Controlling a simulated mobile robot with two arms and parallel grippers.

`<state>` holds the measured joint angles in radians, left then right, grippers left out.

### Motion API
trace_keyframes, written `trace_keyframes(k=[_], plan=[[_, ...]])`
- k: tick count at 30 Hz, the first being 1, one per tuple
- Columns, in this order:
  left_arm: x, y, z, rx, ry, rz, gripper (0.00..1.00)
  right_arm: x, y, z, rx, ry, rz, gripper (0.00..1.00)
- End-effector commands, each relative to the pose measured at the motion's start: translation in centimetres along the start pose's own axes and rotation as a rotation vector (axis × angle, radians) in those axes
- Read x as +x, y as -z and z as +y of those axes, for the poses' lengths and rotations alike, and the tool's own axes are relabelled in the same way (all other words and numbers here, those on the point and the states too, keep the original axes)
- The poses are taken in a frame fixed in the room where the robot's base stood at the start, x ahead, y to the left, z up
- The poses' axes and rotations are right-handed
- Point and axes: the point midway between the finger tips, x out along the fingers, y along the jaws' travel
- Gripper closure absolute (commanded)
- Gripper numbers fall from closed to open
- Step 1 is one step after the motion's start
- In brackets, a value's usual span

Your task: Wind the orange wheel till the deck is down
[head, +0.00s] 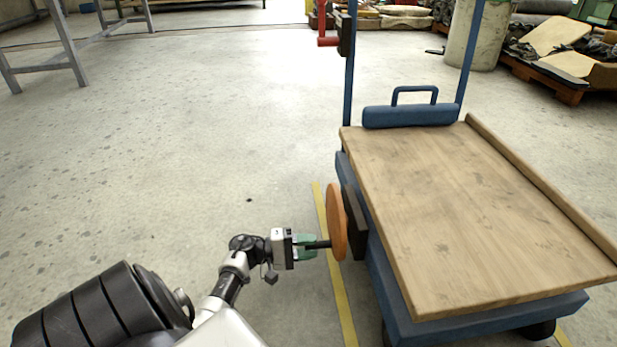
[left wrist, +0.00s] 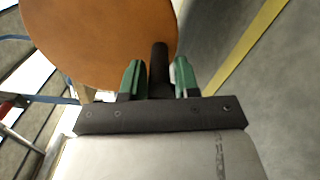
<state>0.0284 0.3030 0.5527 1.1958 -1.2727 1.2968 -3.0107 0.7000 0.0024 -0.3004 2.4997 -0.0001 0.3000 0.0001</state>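The orange wheel (head: 337,222) stands upright on the left side of a blue cart. A dark handle (head: 322,244) sticks out from its face toward my left gripper (head: 308,245). In the left wrist view, the handle (left wrist: 159,62) lies between the fingers (left wrist: 159,80), with the wheel (left wrist: 95,35) behind. The wooden deck (head: 470,210) lies above the cart's blue base (head: 480,325); the gap between them is hard to judge. My right gripper is not in view.
Blue posts (head: 348,75) rise at the cart's far end, with a blue padded bar (head: 410,115) between them. Yellow floor lines (head: 340,290) run beside the cart. A grey metal frame (head: 65,45) stands far left. A loaded pallet (head: 545,80) is back right. The left floor is clear.

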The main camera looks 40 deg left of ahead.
Motion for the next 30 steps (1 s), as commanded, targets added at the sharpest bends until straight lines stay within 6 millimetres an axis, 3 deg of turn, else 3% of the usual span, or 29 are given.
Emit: trace_keyframes(k=[1,3,14,30], plan=[[0.0,0.0,0.0,0.000,0.000,0.001,0.61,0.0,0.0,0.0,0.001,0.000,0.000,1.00],[0.0,0.0,0.0,-0.001,0.000,0.002,0.52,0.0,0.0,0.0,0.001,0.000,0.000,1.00],[-0.7,0.1,0.0,-0.001,0.001,0.005,0.52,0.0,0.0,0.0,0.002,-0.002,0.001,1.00],[-9.9,0.0,0.0,-0.002,-0.001,0.004,0.52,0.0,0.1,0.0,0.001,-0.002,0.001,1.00]])
